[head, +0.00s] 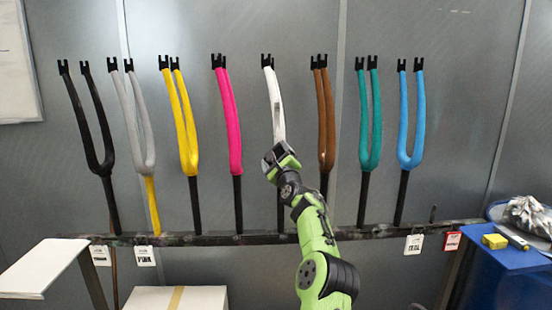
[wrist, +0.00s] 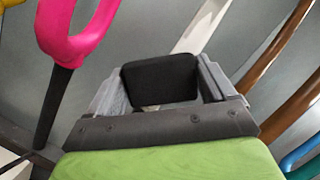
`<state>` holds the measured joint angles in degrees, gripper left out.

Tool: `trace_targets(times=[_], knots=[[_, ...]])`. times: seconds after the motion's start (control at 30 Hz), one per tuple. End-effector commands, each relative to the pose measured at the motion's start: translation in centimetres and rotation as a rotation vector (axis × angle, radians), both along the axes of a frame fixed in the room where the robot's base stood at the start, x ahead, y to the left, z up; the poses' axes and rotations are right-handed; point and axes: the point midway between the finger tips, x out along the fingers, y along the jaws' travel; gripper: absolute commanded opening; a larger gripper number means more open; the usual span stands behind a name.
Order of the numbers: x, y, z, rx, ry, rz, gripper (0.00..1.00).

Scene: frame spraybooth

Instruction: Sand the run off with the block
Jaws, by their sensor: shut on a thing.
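No paint run can be made out on the fork.
The pink fork (head: 228,118) hangs left of my gripper and the brown fork (head: 326,118) close on its right. Other coloured forks stand along the dark rail (head: 200,239).

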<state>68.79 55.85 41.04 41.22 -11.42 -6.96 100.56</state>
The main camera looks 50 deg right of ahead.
Motion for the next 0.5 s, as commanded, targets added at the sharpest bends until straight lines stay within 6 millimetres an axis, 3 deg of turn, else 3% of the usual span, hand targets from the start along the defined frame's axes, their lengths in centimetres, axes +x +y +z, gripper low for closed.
trace_targets(times=[0.5], knots=[[-1.1,1.3,-0.2,-0.003,-0.002,-0.001,0.59]])
